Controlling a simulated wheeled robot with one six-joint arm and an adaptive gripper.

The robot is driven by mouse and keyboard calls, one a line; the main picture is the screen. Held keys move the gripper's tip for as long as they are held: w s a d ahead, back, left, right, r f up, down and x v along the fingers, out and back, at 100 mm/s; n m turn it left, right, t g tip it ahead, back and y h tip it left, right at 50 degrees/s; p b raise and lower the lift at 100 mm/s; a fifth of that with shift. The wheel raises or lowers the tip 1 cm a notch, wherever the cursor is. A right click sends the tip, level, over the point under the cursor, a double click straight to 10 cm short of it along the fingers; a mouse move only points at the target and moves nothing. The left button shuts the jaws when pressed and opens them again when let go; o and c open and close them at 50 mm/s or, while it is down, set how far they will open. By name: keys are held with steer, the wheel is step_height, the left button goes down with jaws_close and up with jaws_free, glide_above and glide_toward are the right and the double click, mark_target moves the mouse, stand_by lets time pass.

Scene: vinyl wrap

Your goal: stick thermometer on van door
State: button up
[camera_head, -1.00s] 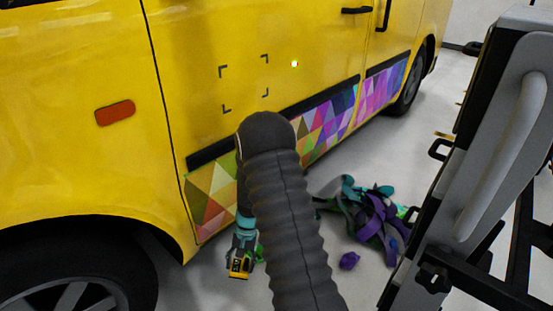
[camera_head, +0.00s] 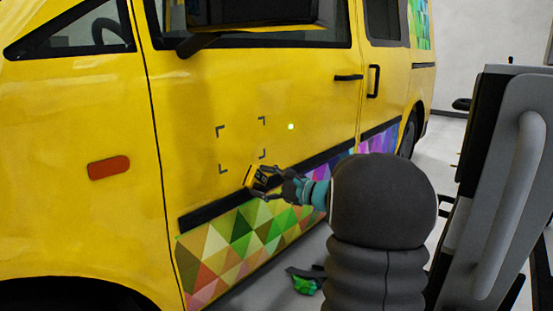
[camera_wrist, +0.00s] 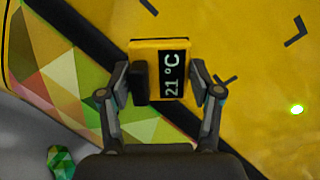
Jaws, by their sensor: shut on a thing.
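The thermometer (camera_wrist: 172,72) is a small yellow device with a black display reading 21 °C. My gripper (camera_wrist: 160,92) is shut on it, one finger on each side, in the wrist view. In the head view, my gripper (camera_head: 272,183) holds the thermometer (camera_head: 259,179) in front of the yellow van door (camera_head: 220,90), near the black trim strip. It is just below and right of a square of black corner marks (camera_head: 242,145) on the door. I cannot tell whether the thermometer touches the door.
Colourful triangle wrap (camera_head: 240,240) covers the lower door. A grey and black panel (camera_head: 505,190) stands close at the right. Green and dark scraps (camera_head: 307,283) lie on the floor.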

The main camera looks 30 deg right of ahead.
steer(key=m+t+h, duration=0.1)
steer(key=t, duration=0.1)
glide_toward(242, 142)
steer(key=shift+p+x, duration=0.9)
steer(key=shift+x, duration=1.4)
steer(key=shift+a, duration=0.1)
steer(key=shift+a, duration=0.1)
steer(key=shift+w+a, duration=0.2)
steer(key=shift+w, duration=0.45)
steer(key=shift+w+b, duration=0.1)
steer(key=shift+b, duration=0.6)
stand_by(2.4)
steer(key=o, duration=1.3)
steer(key=shift+a, duration=0.1)
